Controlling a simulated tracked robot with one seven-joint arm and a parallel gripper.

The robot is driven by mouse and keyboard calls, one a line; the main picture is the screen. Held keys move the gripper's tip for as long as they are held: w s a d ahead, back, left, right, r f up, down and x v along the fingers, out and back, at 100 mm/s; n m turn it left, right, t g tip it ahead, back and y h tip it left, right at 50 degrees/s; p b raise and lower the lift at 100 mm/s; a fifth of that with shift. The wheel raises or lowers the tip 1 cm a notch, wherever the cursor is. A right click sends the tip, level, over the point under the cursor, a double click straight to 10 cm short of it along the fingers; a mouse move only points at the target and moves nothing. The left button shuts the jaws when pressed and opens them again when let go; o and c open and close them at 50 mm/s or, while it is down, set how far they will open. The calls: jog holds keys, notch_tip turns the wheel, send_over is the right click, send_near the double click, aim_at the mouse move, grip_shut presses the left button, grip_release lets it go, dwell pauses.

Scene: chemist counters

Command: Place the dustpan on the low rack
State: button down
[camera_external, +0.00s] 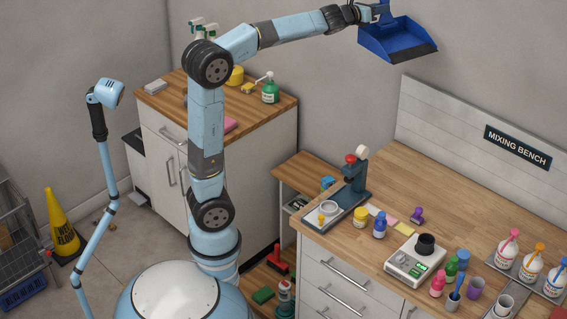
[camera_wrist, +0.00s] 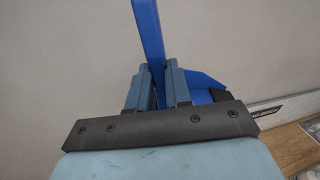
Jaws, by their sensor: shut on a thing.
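The blue dustpan (camera_external: 398,42) hangs high in the air at the upper right of the external view, against the bare wall. My gripper (camera_external: 376,11) is shut on its handle, near the top edge of the picture. In the wrist view, the blue handle (camera_wrist: 149,35) rises between the two fingers of my gripper (camera_wrist: 158,80). Part of the pan (camera_wrist: 208,90) shows behind the right finger. A low wooden rack (camera_external: 288,175) stands between the cabinet and the mixing bench, far below the dustpan. Its lower shelf is partly hidden by my base and the bench.
The mixing bench (camera_external: 340,240) holds a scale (camera_external: 415,259), a stand (camera_external: 352,187) and several bottles. A yellow wet-floor sign (camera_external: 62,222) and a metal cart (camera_external: 22,245) stand at left.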

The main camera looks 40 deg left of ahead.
aim_at(417, 46)
jog(key=w+d+f+m+h, duration=0.1)
jog(key=d+f, duration=0.1)
jog(key=d, duration=0.2)
jog(key=w+d+f+m+g+h, duration=0.1)
jog(key=d+f+h, duration=0.1)
jog(key=d, duration=0.3)
jog(key=w+d+f+m+h, duration=0.1)
jog(key=d+f, duration=0.2)
jog(key=d, duration=0.1)
jog(key=shift+w+d+f+g+h, duration=0.25)
jog(key=shift+d+f+g+h, duration=0.05)
jog(key=shift+d+f+g, duration=0.1)
jog(key=s+d+f+m+g+h, duration=0.1)
jog(key=d+f+m+g+h, duration=0.3)
jog(key=d+f, duration=0.75)
jog(key=s+d+f+m+g+h, duration=0.1)
jog(key=d+f+m+g+h, duration=0.35)
jog(key=d+f, duration=0.7)
jog(key=s+d+f+m+g, duration=0.2)
jog(key=s+d+f+g, duration=0.15)
jog(key=d, duration=0.25)
jog(key=s+d+f+m+g, duration=0.2)
jog(key=s+d+f+g, duration=0.15)
jog(key=d+f, duration=0.2)
notch_tip(417, 46, down, 9)
jog(key=shift+w+d+f, duration=0.2)
jog(key=shift+d, duration=0.25)
jog(key=shift+h, duration=0.25)
jog(key=c, duration=1.1)
grip_release()
